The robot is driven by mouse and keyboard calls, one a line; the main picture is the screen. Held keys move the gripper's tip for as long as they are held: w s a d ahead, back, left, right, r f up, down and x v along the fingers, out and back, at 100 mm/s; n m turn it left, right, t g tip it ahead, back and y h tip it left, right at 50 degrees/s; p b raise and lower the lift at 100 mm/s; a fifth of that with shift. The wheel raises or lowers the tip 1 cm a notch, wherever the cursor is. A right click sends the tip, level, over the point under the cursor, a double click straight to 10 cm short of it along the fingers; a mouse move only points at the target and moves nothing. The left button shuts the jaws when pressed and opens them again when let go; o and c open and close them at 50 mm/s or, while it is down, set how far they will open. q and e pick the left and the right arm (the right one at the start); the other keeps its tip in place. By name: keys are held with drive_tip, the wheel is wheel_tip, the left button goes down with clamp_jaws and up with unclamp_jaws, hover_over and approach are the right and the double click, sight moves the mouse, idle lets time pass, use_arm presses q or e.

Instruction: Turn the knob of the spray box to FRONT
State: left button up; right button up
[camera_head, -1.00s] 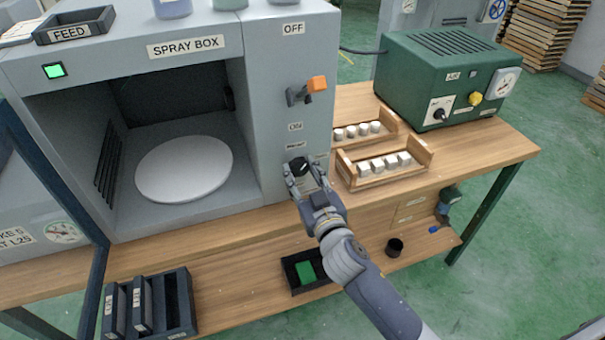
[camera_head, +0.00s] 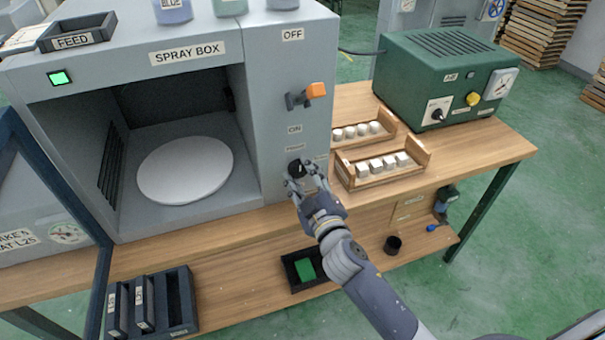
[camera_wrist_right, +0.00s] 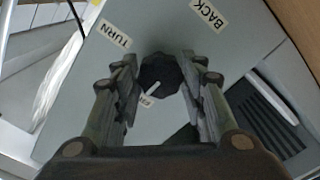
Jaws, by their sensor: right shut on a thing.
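The spray box (camera_head: 285,130) is a grey cabinet with an open front bay. Its dark round knob (camera_head: 297,167) sits low on the right front panel. My right gripper (camera_head: 300,180) is at the knob, its fingers on either side. In the right wrist view the black knob (camera_wrist_right: 160,74) lies between the fingers of the gripper (camera_wrist_right: 160,88), which is shut on it. The knob's white pointer mark (camera_wrist_right: 153,89) points to the lower left, towards a small, partly hidden label. Labels TURN (camera_wrist_right: 114,33) and BACK (camera_wrist_right: 208,14) are readable around it. My left gripper is out of view.
An orange-tipped lever (camera_head: 316,90) stands out above the knob, between OFF and ON labels. Wooden racks of white pieces (camera_head: 385,175) and a green machine (camera_head: 440,75) stand to the right on the bench. A round white plate (camera_head: 185,168) lies in the bay.

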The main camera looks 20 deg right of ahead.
drive_tip(key=shift+n, duration=0.3)
drive_tip(key=o, duration=1.1)
drive_tip(key=s, duration=1.2)
drive_tip(key=shift+d, duration=0.2)
drive_tip(key=shift+f, duration=0.1)
